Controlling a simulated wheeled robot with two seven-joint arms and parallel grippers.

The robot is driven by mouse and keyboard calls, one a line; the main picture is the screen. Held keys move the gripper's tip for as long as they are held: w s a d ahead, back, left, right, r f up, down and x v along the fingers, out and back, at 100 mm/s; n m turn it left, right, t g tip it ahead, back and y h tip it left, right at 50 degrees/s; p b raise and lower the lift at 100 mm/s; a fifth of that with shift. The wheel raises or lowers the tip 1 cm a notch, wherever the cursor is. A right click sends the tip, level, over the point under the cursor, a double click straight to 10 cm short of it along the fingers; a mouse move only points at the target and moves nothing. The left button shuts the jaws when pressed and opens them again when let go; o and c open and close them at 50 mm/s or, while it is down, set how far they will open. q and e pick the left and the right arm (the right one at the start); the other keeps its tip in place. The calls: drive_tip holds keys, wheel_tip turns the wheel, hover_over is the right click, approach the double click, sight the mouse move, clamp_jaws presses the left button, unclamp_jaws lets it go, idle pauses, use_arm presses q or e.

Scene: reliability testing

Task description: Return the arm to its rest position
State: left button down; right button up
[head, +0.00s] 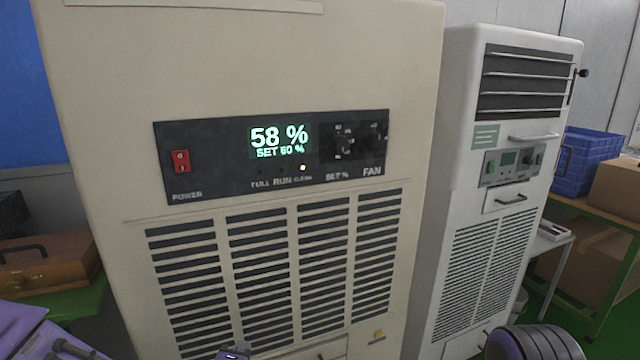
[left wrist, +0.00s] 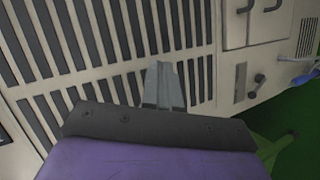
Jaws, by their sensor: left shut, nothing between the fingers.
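My left gripper (left wrist: 162,75) shows in the left wrist view with its two grey fingers together and nothing between them. It is in front of the slatted lower front of the beige cabinet; whether it touches is unclear. The beige dehumidifier cabinet (head: 270,60) fills the middle, with a dark panel (head: 225,165) reading 58 % and SET 60 %. Its red power switch (head: 181,161) is on the left. My right gripper is out of view.
A white cabinet unit (head: 462,200) stands close on the right. Beyond it are a blue crate (head: 588,160) and cardboard boxes (head: 615,188) on a shelf. A brown toolbox (head: 45,264) sits at the left. The green floor (left wrist: 293,135) shows right of the cabinet.

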use_arm(q)
drive_tip(key=s+a+f+m+g, duration=0.2)
drive_tip(key=s+f, duration=0.2)
drive_tip(key=f, duration=0.3)
drive_tip(key=s+a+f+m+g, duration=0.2)
drive_tip(key=s+f+m, duration=0.1)
drive_tip(key=f, duration=0.5)
drive_tip(key=s+a+f+m+g+y, duration=0.1)
drive_tip(key=s+a+f, duration=0.4)
drive_tip(key=s, duration=0.6)
drive_tip(key=s+a+f+m+g+y, duration=0.2)
drive_tip(key=s+a+f+g, duration=0.3)
drive_tip(key=s+f, duration=0.4)
drive_tip(key=shift+s+a+f+m, duration=0.15)
drive_tip(key=shift+s+a+m, duration=0.45)
drive_tip(key=shift+s, duration=0.25)
